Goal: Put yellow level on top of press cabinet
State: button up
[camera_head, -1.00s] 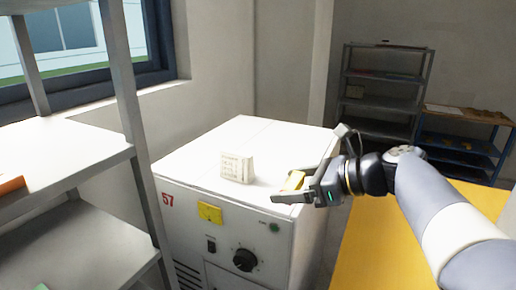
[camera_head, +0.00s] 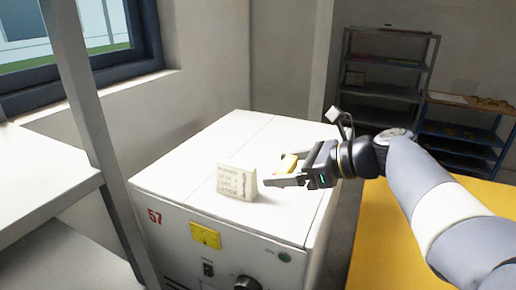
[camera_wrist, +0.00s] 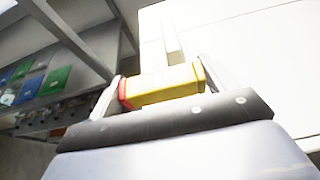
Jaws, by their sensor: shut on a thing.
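The white press cabinet (camera_head: 185,182) stands in the middle of the head view, with a red 57, a yellow label and knobs on its front. My gripper (camera_head: 278,172) is over the right part of its top, coming in from the right. It is shut on the yellow level (camera_head: 289,163), which is partly hidden by the jaws. In the wrist view the yellow level (camera_wrist: 165,86), with a red end, lies across between the two fingers. I cannot tell whether the level touches the top or is just above it.
A small white block with printed text (camera_head: 237,182) stands on the cabinet top, left of my gripper. The top behind it is clear. A grey shelf (camera_head: 75,110) stands close on the left. A yellow surface (camera_head: 385,240) lies at the right. Shelving (camera_head: 385,75) stands at the back.

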aim_at(285, 213)
notch_tip(285, 213, down, 10)
jog(key=shift+r, duration=0.15)
dwell(0.3)
jog(key=shift+b, duration=0.3)
jog(key=shift+f, duration=0.2)
jog(key=o, duration=1)
jog(key=shift+o, duration=0.2)
jog(key=shift+r, duration=0.1)
jog(key=shift+d+r, duration=0.15)
jog(key=shift+r, duration=0.05)
jog(key=v, duration=1.1)
jog(key=shift+d+b, duration=0.3)
jog(key=shift+b, duration=0.05)
